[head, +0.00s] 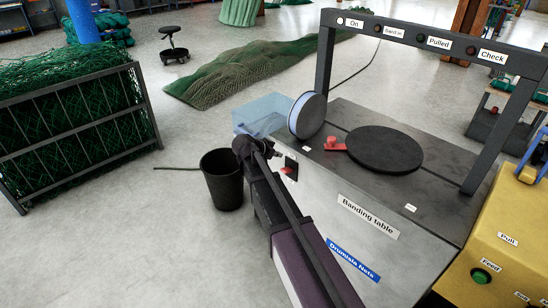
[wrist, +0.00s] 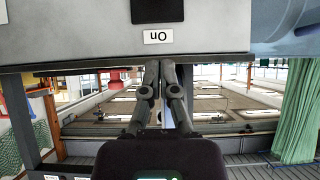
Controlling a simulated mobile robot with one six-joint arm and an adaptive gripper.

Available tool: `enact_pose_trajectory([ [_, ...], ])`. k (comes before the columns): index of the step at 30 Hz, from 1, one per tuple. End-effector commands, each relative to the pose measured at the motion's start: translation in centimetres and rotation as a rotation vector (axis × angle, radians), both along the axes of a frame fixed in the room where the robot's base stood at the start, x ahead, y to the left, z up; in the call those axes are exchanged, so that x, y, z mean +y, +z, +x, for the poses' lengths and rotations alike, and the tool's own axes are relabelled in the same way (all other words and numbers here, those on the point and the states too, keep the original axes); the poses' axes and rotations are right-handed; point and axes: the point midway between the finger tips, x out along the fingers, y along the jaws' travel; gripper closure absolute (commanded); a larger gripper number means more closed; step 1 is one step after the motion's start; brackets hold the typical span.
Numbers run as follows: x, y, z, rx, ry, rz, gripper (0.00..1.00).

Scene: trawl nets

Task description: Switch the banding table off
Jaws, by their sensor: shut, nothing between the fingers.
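The grey banding table (head: 345,215) stands right of centre in the head view, with its name label on the front. A black switch (head: 291,166) with a red part is on its front, near the left end. In the wrist view, part of a black switch housing (wrist: 157,10) shows at the top edge, above an upside-down "On" label (wrist: 158,37). My gripper (head: 273,153) is just left of the switch in the head view. In the wrist view my gripper (wrist: 160,64) is shut and empty, its tips near the panel's lower edge. I cannot tell whether it touches.
A frame over the table carries lamps; the one by the "On" label (head: 354,23) looks lit white. A round black plate (head: 384,149), red piece (head: 334,144) and clear bin (head: 262,114) are at the table. A black bucket (head: 222,180) stands left. A yellow machine (head: 497,235) is right.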

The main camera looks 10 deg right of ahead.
Motion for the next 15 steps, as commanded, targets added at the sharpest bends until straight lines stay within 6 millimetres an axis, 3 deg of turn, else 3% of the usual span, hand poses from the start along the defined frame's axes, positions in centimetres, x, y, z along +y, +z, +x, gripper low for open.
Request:
enact_pose_trajectory([
  [13, -3.6, -3.9, 2.8, 0.001, 0.0, 0.001, 1.0],
  [15, -3.5, -4.4, 2.5, 0.001, 0.003, 0.001, 1.0],
])
